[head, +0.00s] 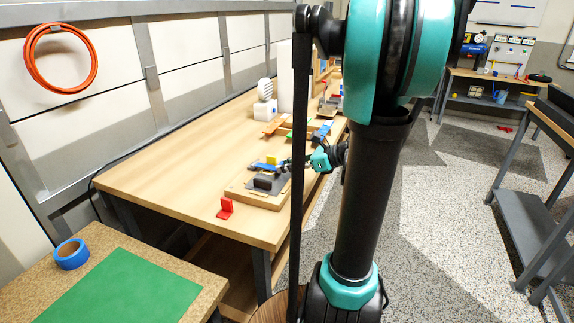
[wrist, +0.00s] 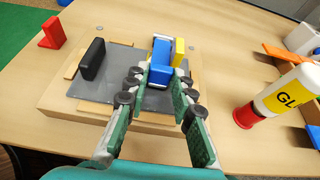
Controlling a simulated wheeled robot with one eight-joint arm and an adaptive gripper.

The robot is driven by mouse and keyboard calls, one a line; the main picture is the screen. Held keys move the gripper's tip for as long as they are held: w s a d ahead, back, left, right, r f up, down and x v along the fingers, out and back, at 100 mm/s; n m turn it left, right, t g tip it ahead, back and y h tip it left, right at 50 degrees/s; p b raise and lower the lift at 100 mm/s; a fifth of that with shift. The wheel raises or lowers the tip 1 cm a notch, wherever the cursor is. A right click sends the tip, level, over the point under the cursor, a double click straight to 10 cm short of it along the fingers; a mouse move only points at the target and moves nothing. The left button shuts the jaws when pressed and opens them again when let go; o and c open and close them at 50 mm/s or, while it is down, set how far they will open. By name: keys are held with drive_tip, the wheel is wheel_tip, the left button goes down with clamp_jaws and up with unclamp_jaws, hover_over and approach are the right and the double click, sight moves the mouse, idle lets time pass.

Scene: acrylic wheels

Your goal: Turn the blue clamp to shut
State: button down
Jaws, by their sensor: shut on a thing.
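The blue clamp (wrist: 160,52) stands on a grey plate (wrist: 118,88) fixed to a wooden board (wrist: 62,108). A yellow block (wrist: 180,48) is right beside it, and a black block (wrist: 92,58) stands apart to the left in the wrist view. My gripper (wrist: 162,76) is shut on the near end of the blue clamp, one finger on each side. The fingertips partly hide that end. In the head view the blue clamp (head: 267,168) shows at the board's far side, with my gripper (head: 287,163) reaching it from the right.
A red bracket (wrist: 54,33) stands on the table left of the board. A white and yellow glue bottle (wrist: 290,92) with a red cap lies tilted or stands close on the right. Orange and blue pieces lie farther along the table (head: 160,155). The table's left half is clear.

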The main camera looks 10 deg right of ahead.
drive_tip(key=shift+s+f, duration=0.1)
drive_tip(key=shift+f, duration=0.05)
drive_tip(key=c, duration=1.3)
unclamp_jaws()
drive_tip(key=v, duration=1.2)
drive_tip(key=shift+d, duration=0.1)
